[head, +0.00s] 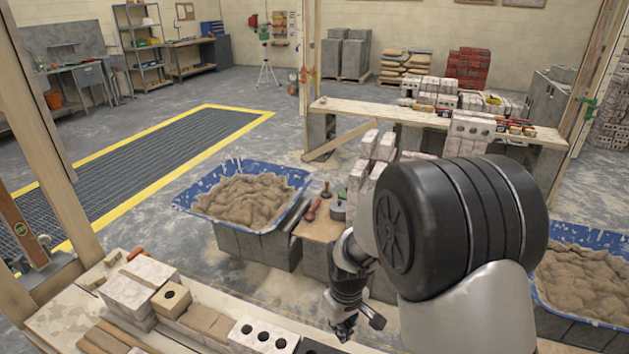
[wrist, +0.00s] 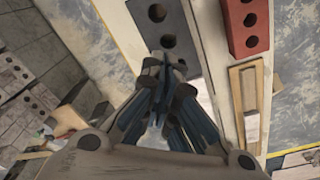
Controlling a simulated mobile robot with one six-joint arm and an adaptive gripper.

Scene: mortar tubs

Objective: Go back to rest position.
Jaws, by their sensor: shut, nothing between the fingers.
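My gripper (head: 352,322) hangs below my arm near the middle of the head view, pointing down by the front workbench. In the wrist view its fingers (wrist: 170,70) are shut together with nothing between them. Beyond the fingertips in the wrist view lies a dark grey brick with holes (wrist: 166,15) on a pale board. My arm hides part of the scene at the right of the head view.
The front workbench (head: 75,318) holds bricks, including a white one with holes (head: 262,336). Blue mortar tubs stand at left (head: 180,199) and right (head: 556,231). A red brick (wrist: 247,25) lies right of my fingers. A plank bench (head: 350,106) with bricks stands behind.

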